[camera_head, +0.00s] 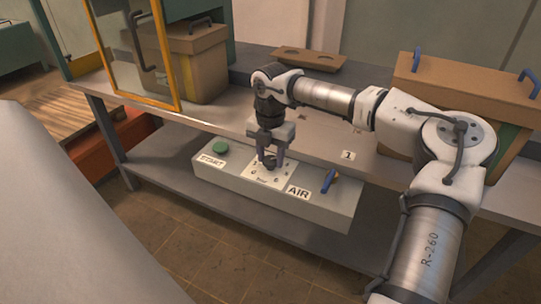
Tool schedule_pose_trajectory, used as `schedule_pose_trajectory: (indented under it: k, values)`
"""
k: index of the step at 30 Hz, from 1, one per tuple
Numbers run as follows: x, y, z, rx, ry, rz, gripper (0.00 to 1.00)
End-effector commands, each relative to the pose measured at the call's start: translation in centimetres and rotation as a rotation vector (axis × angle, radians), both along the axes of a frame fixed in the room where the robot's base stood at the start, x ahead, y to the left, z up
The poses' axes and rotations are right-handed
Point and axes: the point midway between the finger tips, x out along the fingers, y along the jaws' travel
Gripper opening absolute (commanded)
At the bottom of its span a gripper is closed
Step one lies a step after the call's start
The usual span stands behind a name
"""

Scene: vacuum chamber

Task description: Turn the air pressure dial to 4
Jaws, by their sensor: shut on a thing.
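The air pressure dial (270,163) is a small dark knob on a white plate (262,181) with marks around it. The plate is on a long grey control box (228,183) fixed at the front of the bench. My gripper (270,158) points down over the dial with its fingers on either side of it, shut on it. The fingers hide part of the dial, and the number it points to is too small to read. An "AIR" label (298,192) is just right of the plate.
A green button (220,146) with a "START" label (212,161) is left of the dial. A blue-handled lever (329,182) is to its right. The bench (225,115) carries a glass-doored chamber with an orange frame (178,60), a flat holed board (310,60), and a brown box with blue handles (470,80).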

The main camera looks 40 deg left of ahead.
Motion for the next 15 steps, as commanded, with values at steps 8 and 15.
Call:
schedule_pose_trajectory:
  k: [8, 15]
  values:
    - [-0.01, -0.06, -0.01, -0.002, 0.0, -0.005, 0.17]
    - [-0.02, -0.05, -0.01, -0.001, 0.001, -0.004, 0.54]
